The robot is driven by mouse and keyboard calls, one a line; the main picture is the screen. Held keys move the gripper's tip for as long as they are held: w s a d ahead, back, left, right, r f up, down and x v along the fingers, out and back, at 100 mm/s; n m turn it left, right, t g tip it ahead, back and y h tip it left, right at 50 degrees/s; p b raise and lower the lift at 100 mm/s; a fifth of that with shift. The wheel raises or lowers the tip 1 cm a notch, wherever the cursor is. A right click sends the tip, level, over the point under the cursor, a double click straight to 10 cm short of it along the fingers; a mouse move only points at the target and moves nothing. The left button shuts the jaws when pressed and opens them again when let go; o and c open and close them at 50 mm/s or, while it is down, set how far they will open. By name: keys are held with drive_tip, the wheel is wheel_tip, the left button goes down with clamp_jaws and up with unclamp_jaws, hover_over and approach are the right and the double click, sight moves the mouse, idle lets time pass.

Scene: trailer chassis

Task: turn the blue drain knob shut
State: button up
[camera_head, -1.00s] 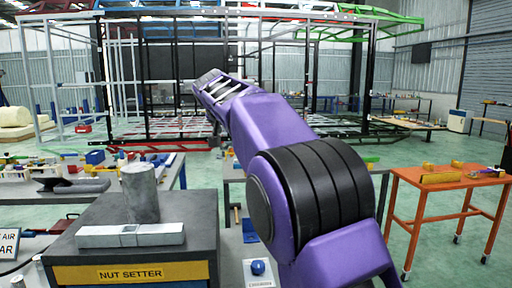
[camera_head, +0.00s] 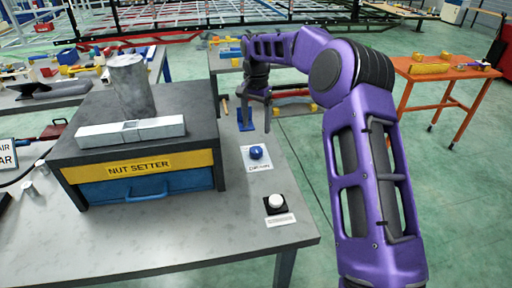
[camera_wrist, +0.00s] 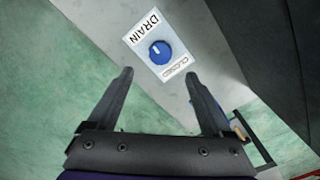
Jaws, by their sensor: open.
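The blue drain knob (camera_head: 256,152) sits on a white label plate (camera_head: 257,166) on the grey bench, right of the nut setter box. In the wrist view the knob (camera_wrist: 160,52) is round with a white pointer mark, which points up and left toward the word DRAIN. The word CLOSED is at the plate's lower right. My gripper (camera_head: 257,112) hangs above the bench's far right part, beyond the knob in the head view. In the wrist view my gripper (camera_wrist: 160,92) is open and empty, its fingertips on either side below the plate, apart from the knob.
The nut setter box (camera_head: 140,150) with a metal cylinder (camera_head: 130,85) and a bar on top stands left of the knob. A white round button (camera_head: 276,203) on a black base is nearer on the bench. An orange table (camera_head: 445,85) stands right, with floor between.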

sight(256, 149)
wheel_tip(256, 149, down, 10)
drive_tip(key=shift+f, duration=0.15)
idle(0.3)
clamp_jaws()
